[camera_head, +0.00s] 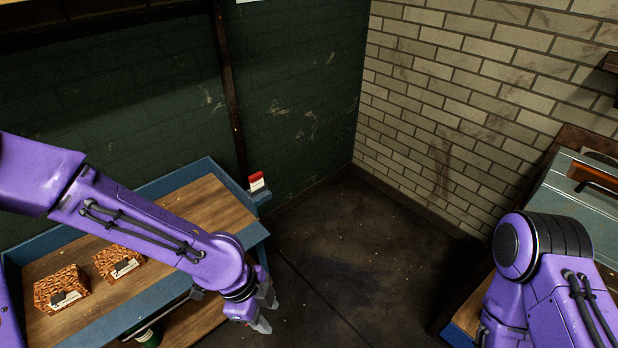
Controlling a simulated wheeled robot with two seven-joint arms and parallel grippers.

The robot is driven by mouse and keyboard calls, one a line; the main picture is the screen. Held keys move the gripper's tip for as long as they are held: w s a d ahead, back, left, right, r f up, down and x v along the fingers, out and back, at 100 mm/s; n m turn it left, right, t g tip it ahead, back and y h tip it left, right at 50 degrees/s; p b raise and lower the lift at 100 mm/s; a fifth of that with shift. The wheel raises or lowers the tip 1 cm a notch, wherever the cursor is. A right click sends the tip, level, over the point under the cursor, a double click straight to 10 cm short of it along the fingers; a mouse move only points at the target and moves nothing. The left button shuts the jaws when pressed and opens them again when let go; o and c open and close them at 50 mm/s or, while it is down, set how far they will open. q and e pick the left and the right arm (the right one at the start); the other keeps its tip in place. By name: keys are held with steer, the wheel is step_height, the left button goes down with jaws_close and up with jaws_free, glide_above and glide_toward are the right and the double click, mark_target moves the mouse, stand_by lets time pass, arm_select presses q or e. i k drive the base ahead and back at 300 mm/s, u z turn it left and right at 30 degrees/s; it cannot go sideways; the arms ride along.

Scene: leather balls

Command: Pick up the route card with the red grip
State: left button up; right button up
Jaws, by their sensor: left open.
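The route card (257,181) is a small white card with a red top part, the red grip. It stands upright at the far right corner of the blue-rimmed wooden table, in or against a small blue holder (262,196). My left gripper (268,314) points down beside the table's right side, nearer to me than the card and well apart from it. Its fingers are open, with nothing seen between them. My right arm comes in at the lower right, and its gripper is out of view.
The table (213,205) bears two brown patterned boxes (62,289) (119,262) with labels on its left half. A green object (148,338) shows below it. Dark floor (350,240) lies clear to the right. A grey-green case (580,205) with a handle stands at the far right, by the brick wall.

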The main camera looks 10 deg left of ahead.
mark_target(256, 180)
steer(key=z, duration=0.05)
steer(key=i, duration=2.35)
steer(key=u, duration=1.8)
